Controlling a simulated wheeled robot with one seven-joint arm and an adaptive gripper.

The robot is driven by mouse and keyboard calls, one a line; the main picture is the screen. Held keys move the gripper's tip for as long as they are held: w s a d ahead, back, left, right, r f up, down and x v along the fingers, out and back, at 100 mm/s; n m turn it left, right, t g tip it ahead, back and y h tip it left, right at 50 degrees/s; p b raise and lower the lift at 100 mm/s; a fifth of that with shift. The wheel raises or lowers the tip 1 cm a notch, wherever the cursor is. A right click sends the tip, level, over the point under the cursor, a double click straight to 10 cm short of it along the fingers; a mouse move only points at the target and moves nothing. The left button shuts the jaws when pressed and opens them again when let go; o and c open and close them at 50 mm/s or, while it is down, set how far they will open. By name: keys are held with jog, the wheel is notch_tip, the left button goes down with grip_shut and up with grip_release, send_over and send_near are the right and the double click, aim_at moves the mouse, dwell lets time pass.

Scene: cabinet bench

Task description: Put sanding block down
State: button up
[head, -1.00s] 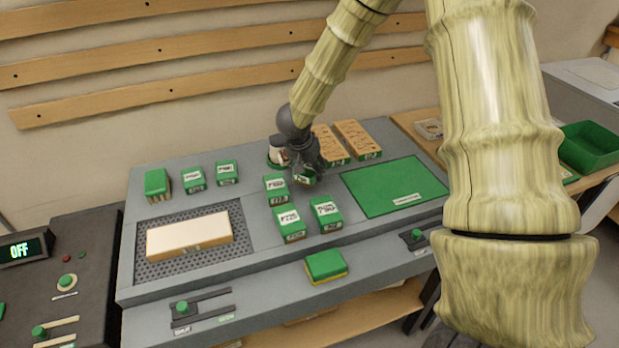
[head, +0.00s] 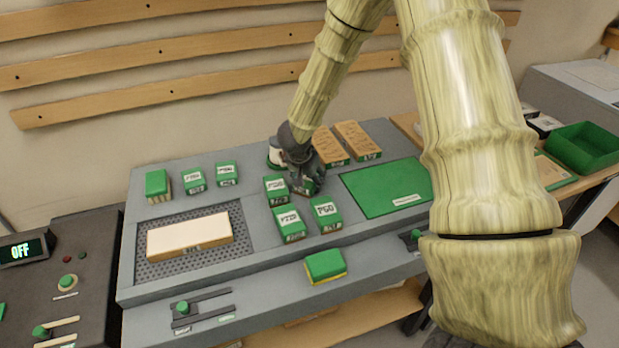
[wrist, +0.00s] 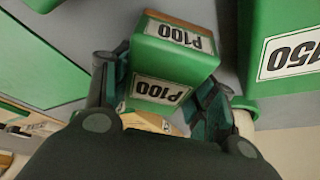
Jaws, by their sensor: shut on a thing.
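The sanding block marked P100 (wrist: 178,50) is green, with white labels on its top and end. My gripper (wrist: 163,88) is shut on it in the wrist view, a finger on each side. In the head view my gripper (head: 304,172) is low over the grey bench, between the green mat and the other blocks. The held block (head: 309,188) is partly hidden there by the fingers. It is very near the bench top; I cannot tell if it touches. A P150 block (wrist: 285,45) is beside it, apart by a narrow gap.
Other labelled blocks (head: 289,223) (head: 325,214) stand close in front. A green mat (head: 375,190) is to the right, wooden pieces (head: 357,140) behind. A pale board (head: 190,236) lies on the perforated panel at left. A green-yellow sponge (head: 325,265) is on the front ledge.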

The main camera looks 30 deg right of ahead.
jog(key=shift+s+f, duration=0.1)
jog(key=shift+f, duration=0.15)
jog(key=o, duration=0.9)
jog(key=shift+o, duration=1.2)
jog(key=shift+f, duration=0.25)
jog(key=shift+r, duration=0.25)
jog(key=shift+r, duration=0.2)
jog(key=v, duration=1.2)
jog(key=shift+w+r, duration=0.25)
jog(key=shift+d, duration=0.1)
